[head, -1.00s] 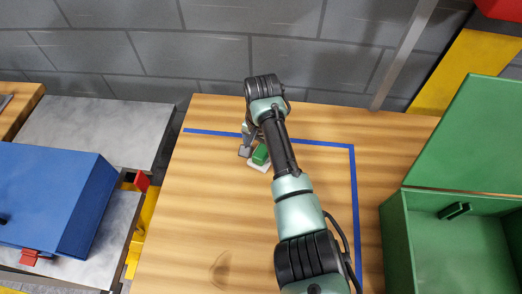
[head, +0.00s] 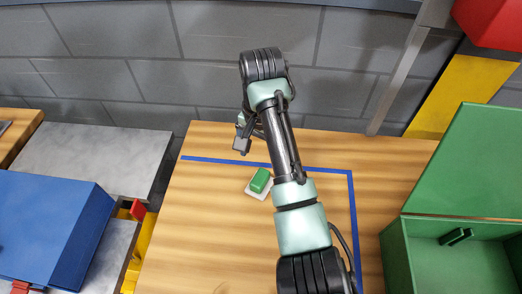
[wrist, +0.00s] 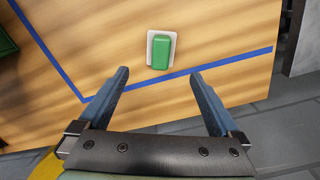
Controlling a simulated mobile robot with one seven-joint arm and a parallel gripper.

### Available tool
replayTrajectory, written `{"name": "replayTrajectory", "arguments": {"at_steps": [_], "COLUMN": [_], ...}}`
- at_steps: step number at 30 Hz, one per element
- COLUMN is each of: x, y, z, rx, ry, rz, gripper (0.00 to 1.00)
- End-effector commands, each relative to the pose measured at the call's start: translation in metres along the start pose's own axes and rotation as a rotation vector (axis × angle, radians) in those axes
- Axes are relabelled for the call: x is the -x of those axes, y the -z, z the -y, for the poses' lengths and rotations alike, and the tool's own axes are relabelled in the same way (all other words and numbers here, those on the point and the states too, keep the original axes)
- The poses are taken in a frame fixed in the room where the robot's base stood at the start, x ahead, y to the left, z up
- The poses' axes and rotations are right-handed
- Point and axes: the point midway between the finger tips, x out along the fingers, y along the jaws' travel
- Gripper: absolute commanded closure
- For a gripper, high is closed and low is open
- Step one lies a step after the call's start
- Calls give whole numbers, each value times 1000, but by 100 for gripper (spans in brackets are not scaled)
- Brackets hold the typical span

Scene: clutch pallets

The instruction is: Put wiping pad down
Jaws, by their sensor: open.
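The wiping pad (head: 259,184) has a green grip on a white base. It lies flat on the wooden table, inside the area marked by blue tape (head: 300,167). In the wrist view the pad (wrist: 161,52) is beyond the fingertips and apart from them. My gripper (wrist: 163,85) is open, with nothing between its fingers. In the head view my gripper (head: 242,143) is raised above the far edge of the table, behind the pad, and is partly hidden by my arm.
A green box (head: 397,250) with a raised lid stands at the right of the table. A blue box (head: 45,225) is at the left on a grey surface. A grey block wall (head: 200,80) rises behind the table. The table's left front part is clear.

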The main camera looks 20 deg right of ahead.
Motion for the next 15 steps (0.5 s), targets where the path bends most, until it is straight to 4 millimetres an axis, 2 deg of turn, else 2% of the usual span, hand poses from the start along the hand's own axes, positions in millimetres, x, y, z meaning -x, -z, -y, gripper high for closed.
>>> {"name": "replayTrajectory", "arguments": {"at_steps": [3,11,14,15], "x": [7,9,20,29], "y": [0,0,5,8], "z": [0,3,21,34], "rx": [0,6,50,84], "ry": [1,8,69,116], "rz": [-1,-8,-77,-131], "gripper": [1,1,1,1]}}
